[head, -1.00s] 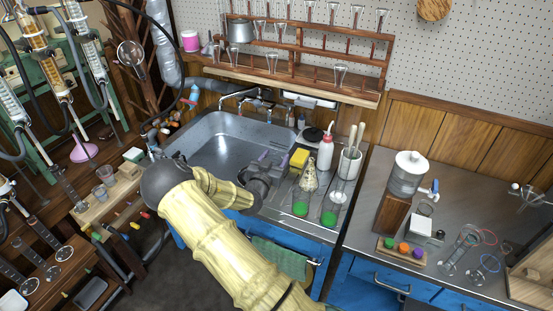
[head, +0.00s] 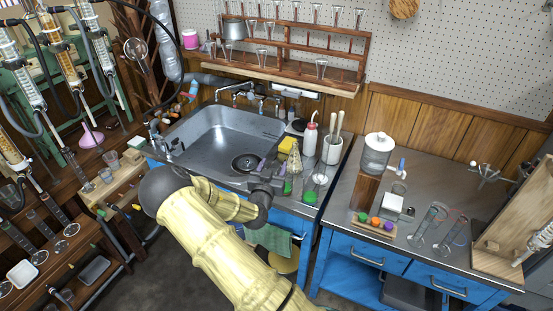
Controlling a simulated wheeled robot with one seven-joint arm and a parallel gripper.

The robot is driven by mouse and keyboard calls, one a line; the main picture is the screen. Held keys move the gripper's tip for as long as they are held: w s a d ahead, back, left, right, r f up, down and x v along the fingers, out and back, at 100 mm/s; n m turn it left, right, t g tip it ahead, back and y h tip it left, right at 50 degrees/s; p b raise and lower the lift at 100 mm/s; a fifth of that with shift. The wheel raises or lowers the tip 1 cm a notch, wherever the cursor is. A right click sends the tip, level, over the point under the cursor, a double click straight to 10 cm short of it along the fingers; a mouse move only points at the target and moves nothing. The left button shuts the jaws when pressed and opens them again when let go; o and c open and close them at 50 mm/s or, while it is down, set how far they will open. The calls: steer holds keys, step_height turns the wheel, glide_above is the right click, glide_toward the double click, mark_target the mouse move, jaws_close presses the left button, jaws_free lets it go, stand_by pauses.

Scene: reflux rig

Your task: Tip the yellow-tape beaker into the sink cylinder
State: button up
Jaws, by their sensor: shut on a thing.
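My gripper (head: 270,175), dark with purple fingertips, is over the right edge of the sink, close to the left of two clear glass cylinders with green bases. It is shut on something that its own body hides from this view. I see no yellow tape, so I cannot make out the yellow-tape beaker. The left cylinder (head: 287,187) stands just right of the gripper, partly covered by it. The right cylinder (head: 311,195) stands beside it on the drainboard. I cannot tell which is the sink cylinder.
The metal sink (head: 205,140) lies left of my gripper. A yellow sponge (head: 285,144), a conical flask (head: 294,160), a white bottle (head: 310,137) and a brush pot (head: 332,150) crowd the back of the drainboard. A dispenser (head: 376,155) stands on the right counter.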

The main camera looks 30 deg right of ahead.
steer(key=s+a+f+n+t+y, duration=0.1)
steer(key=s+a+f+n+y, duration=0.1)
steer(key=f, duration=0.4)
steer(key=s+a+f+n+t+y+b, duration=0.1)
steer(key=s+a+f+n+y, duration=0.2)
steer(key=s+a+f+y, duration=0.1)
steer(key=s+a+f+n+t+y, duration=0.2)
steer(key=s+a+f+n+y, duration=0.1)
steer(key=s+f+y, duration=0.2)
step_height(320, 180, down, 5)
steer(key=shift+s+a+r+y+b, duration=0.15)
steer(key=shift+s+y+b, duration=0.15)
steer(key=shift+s, duration=0.75)
steer(key=shift+w, duration=0.1)
